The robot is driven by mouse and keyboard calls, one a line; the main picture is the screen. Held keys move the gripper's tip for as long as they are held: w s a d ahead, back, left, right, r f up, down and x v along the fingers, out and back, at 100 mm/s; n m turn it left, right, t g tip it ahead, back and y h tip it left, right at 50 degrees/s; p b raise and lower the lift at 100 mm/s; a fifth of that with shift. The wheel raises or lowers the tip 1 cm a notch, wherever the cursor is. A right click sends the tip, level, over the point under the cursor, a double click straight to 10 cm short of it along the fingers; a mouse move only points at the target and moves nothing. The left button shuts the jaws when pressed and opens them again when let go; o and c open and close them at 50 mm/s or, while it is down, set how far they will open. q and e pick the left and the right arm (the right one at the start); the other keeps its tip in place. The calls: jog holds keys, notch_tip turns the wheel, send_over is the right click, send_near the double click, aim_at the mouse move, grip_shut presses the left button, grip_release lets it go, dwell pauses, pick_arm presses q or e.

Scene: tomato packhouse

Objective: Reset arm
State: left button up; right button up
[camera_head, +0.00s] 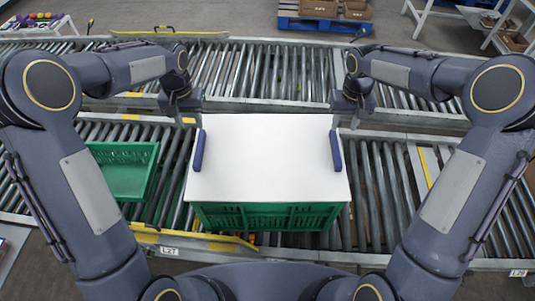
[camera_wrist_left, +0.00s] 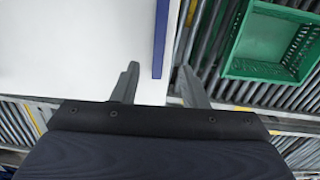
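My left gripper (camera_head: 180,108) is at the back left corner of a white board (camera_head: 265,155) that lies on a green crate (camera_head: 265,217). In the left wrist view its two fingers (camera_wrist_left: 160,84) are spread apart with nothing between them. The board's blue left handle (camera_wrist_left: 160,40) lies just beyond the fingertips. My right gripper (camera_head: 355,112) is near the back right corner, behind the blue right handle (camera_head: 336,151). Its fingers are too small to tell whether it is open.
A shallow green crate (camera_head: 150,178) stands on the near roller conveyor to the left. It also shows in the left wrist view (camera_wrist_left: 268,68). A second roller conveyor (camera_head: 265,72) runs behind. A blue pallet (camera_head: 320,22) with boxes is at the back.

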jog(key=shift+r, duration=0.45)
pick_arm(q)
jog(key=s+a+r+t+h, duration=0.2)
jog(key=s+r, duration=0.9)
jog(key=s, duration=0.4)
pick_arm(e)
jog(key=s+d+r+t+y, duration=0.2)
jog(key=s+r, duration=0.9)
jog(key=s, duration=0.4)
pick_arm(q)
jog(key=s+d+f+n+t+h, duration=0.1)
jog(key=s+d+t, duration=0.2)
jog(key=s, duration=1.1)
jog(key=shift+s+n+t+h, duration=0.25)
jog(key=shift+n+t+h, duration=0.05)
jog(key=shift+n+h, duration=0.1)
pick_arm(e)
jog(key=s+a+f+m+t+y, duration=0.1)
jog(key=s+a+t, duration=0.2)
jog(key=s, duration=1.1)
jog(key=shift+s+m+t+y, duration=0.3)
jog(key=shift+m+y, duration=0.1)
